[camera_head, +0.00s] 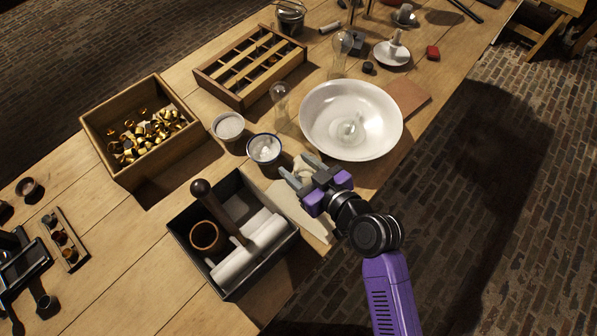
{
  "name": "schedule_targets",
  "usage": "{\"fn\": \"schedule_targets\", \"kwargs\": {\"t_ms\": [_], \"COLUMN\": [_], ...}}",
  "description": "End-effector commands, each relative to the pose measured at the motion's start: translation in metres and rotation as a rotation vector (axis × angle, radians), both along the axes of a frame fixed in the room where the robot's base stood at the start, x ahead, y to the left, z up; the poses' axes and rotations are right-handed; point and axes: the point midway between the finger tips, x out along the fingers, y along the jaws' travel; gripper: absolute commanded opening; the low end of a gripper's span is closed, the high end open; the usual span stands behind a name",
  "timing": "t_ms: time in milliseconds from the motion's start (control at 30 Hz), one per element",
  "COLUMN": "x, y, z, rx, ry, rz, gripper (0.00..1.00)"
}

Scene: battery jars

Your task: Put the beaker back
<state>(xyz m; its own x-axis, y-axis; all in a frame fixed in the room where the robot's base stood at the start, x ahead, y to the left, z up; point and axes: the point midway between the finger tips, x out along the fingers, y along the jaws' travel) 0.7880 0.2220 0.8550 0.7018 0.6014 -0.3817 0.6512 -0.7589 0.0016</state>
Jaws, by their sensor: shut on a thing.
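My gripper (299,169) is over the near edge of the table, right of the black box. It is shut on a small pale thing (303,168), mostly hidden by the fingers; I cannot tell whether it is the beaker. A dark-rimmed cup (264,150) with white contents stands just left of the fingertips. A pale cup (229,128) with whitish contents stands further up and left. A clear glass bulb-shaped vessel (279,93) stands behind them.
A black box (183,225) holds a brown pot, a white roll and a dark-handled tool. A pale cloth-like piece (298,207) lies below my gripper. A large white bowl (385,116) stands close by on the right. A wooden crate (104,158) holds brass pieces; a divided wooden tray (209,80) lies behind.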

Motion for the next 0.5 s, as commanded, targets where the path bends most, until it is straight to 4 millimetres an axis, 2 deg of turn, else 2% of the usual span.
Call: {"fn": "schedule_targets", "kwargs": {"t_ms": [100, 200, 500], "x": [0.000, 0.000, 0.000], "y": [0.000, 0.000, 0.000], "z": [-0.019, -0.028, -0.030], "rx": [0.000, 0.001, 0.000], "ry": [0.004, 0.004, 0.001], "rz": [0.000, 0.000, 0.000], "gripper": [0.02, 0.02, 0.02]}}
